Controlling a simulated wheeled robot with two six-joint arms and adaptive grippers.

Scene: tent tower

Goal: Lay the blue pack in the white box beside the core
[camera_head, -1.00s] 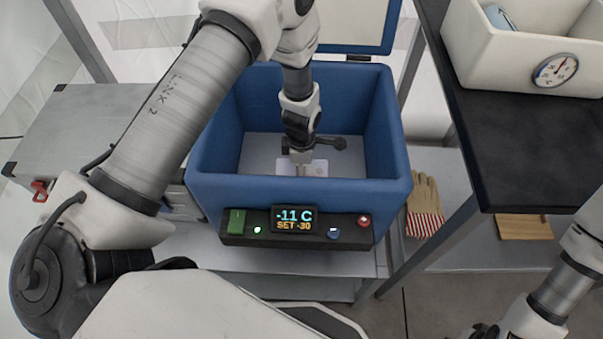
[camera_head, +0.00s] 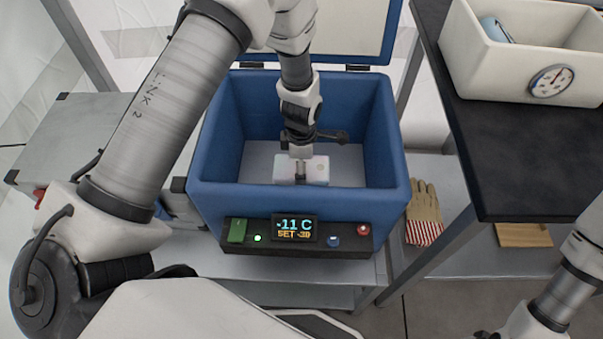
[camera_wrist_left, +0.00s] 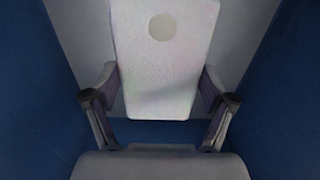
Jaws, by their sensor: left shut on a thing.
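My left gripper (camera_head: 300,172) reaches down into the open blue chest (camera_head: 295,196) and is shut on a pale, whitish pack (camera_head: 318,170). In the left wrist view the pack (camera_wrist_left: 165,65) is a flat block with a round, dull beige spot, held between the two fingers; no blue shows on it. It appears to be held above the chest floor. The white box (camera_head: 535,75) stands on the dark table at the right, with a round dial on its front. A light-blue thing (camera_head: 494,30) lies partly hidden inside it; I cannot tell whether it is the core.
The chest's lid (camera_head: 350,30) is raised at the back. Its front panel (camera_head: 298,235) reads -11 C, SET -30. Striped gloves (camera_head: 424,212) lie right of the chest. The dark table (camera_head: 510,150) is clear in front of the white box. My right arm is at the lower right.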

